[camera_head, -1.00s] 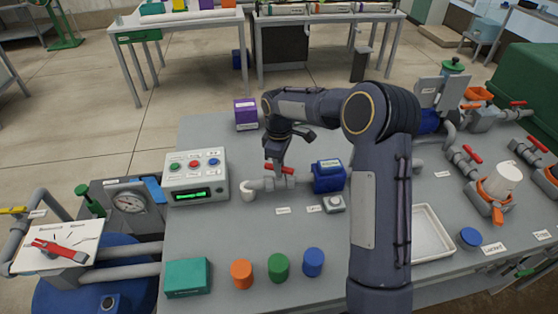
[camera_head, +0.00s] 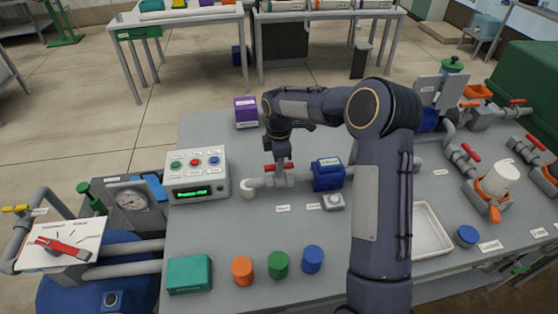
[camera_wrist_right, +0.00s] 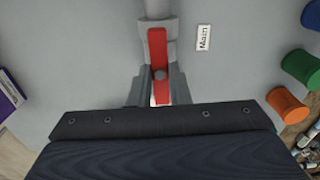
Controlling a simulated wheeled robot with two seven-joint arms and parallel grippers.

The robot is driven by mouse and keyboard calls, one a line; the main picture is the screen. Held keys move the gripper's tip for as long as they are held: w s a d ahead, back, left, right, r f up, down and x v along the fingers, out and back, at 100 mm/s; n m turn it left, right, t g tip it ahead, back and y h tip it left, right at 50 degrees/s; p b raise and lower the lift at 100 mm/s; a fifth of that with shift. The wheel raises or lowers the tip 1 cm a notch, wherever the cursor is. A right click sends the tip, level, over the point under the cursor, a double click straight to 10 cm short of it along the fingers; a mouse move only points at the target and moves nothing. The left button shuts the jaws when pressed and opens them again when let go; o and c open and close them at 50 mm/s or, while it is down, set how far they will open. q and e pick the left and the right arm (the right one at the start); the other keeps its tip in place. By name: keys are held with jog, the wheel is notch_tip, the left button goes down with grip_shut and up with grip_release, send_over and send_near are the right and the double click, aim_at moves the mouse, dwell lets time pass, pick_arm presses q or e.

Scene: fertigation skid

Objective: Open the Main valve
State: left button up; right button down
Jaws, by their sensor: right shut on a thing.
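In the right wrist view the red lever (camera_wrist_right: 158,50) lies roughly in line with the pipe (camera_wrist_right: 157,8), beside a white label reading Main (camera_wrist_right: 203,38). My right gripper (camera_head: 281,166) points down over the valve. Its fingers (camera_wrist_right: 158,94) are on both sides of the lever's near part, shut on it. The valve body is partly hidden by the gripper. My left gripper is in neither view.
A control box (camera_head: 195,175) with coloured buttons and a green display stands left of the valve. A blue unit (camera_head: 328,176) stands close to its right. Coloured caps, such as the orange one (camera_head: 242,271), stand in front. A purple box (camera_head: 246,112) is behind.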

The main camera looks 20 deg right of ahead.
jog(key=c, duration=1.4)
grip_release()
jog(key=shift+o, duration=0.2)
notch_tip(320, 180, up, 7)
jog(key=shift+f+b, duration=0.1)
jog(key=shift+b, duration=0.2)
jog(key=shift+r, duration=0.55)
